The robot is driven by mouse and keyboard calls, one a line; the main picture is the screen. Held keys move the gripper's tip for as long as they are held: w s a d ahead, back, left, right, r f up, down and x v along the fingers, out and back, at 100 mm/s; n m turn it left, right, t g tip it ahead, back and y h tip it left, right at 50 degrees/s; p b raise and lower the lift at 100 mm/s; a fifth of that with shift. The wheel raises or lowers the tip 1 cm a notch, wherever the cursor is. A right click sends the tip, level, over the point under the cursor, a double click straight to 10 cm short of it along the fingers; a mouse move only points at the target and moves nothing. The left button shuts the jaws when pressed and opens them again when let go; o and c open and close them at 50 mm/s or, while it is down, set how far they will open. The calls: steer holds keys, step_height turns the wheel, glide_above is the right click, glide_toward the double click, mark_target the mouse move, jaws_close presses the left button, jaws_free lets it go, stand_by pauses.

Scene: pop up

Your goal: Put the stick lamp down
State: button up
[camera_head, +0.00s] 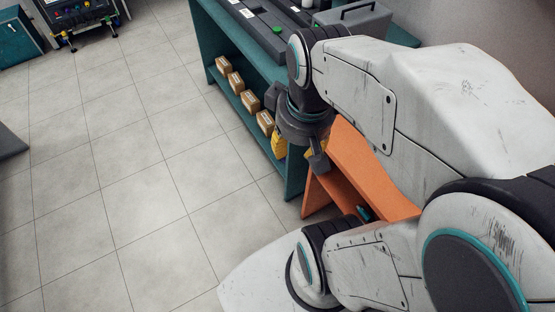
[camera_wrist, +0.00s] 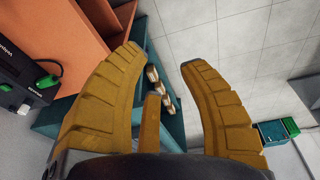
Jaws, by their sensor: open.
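My gripper (camera_head: 297,148) hangs at the end of my arm, beside the orange shelf unit and the teal bench. In the wrist view its yellow fingers (camera_wrist: 162,65) are spread wide apart, with a shorter yellow finger between them. No object shows in their grasp. I cannot make out a stick lamp for certain in either view. A small teal item (camera_head: 365,213) lies on the orange shelf unit, partly hidden by my arm, and I cannot tell what it is.
The orange shelf unit (camera_head: 345,165) adjoins the teal bench (camera_head: 232,62). Small brown boxes (camera_head: 236,82) line the bench's lower shelf. A dark device with a green plug (camera_wrist: 46,80) is at left in the wrist view. The tiled floor (camera_head: 130,160) to the left is clear.

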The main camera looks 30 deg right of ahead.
steer(key=shift+n+t+y, duration=0.3)
steer(key=a, duration=0.1)
steer(key=s+a, duration=0.1)
steer(key=a, duration=0.1)
steer(key=s+a+f, duration=0.1)
steer(key=a, duration=0.1)
steer(key=shift+r, duration=0.2)
step_height(320, 180, up, 9)
steer(key=p, duration=0.8)
steer(key=shift+d, duration=0.2)
